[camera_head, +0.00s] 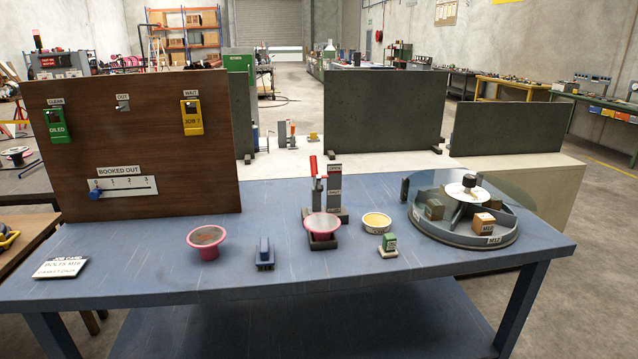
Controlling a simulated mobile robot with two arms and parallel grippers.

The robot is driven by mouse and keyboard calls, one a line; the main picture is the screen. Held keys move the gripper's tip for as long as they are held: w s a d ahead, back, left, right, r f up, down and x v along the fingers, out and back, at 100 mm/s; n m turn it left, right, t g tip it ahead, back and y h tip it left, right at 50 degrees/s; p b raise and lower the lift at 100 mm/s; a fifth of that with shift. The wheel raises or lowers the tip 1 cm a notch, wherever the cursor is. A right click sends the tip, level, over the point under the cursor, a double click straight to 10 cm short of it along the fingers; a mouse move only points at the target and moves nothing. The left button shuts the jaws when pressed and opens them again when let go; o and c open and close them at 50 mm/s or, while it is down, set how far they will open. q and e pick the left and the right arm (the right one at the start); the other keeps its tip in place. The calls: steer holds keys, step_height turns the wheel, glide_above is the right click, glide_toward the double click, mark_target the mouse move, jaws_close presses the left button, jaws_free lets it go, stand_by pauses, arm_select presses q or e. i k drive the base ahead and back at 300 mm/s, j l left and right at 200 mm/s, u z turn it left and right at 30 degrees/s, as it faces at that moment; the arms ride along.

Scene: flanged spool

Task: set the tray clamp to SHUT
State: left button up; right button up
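The tray clamp has a red handle (314,165) standing upright beside a dark post (335,182). The post carries a small upper label that seems to read OPEN, level with the handle, and a lower label too small to read surely. In front of the post, a pink-rimmed flanged spool (322,224) sits in a small dark tray (321,242). Neither of my grippers shows in the head view.
A cream round tin (376,222) and a green-and-white block (388,244) stand right of the clamp. A blue block (264,254) stands left. A divided round carousel (465,238) fills the right end. A brown board (130,145) stands behind left. The front table strip is clear.

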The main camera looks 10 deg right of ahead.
mark_target(318, 187)
steer(key=i, duration=0.7)
steer(key=i+j, duration=0.15)
steer(key=i, duration=0.5)
steer(key=l+z, duration=0.05)
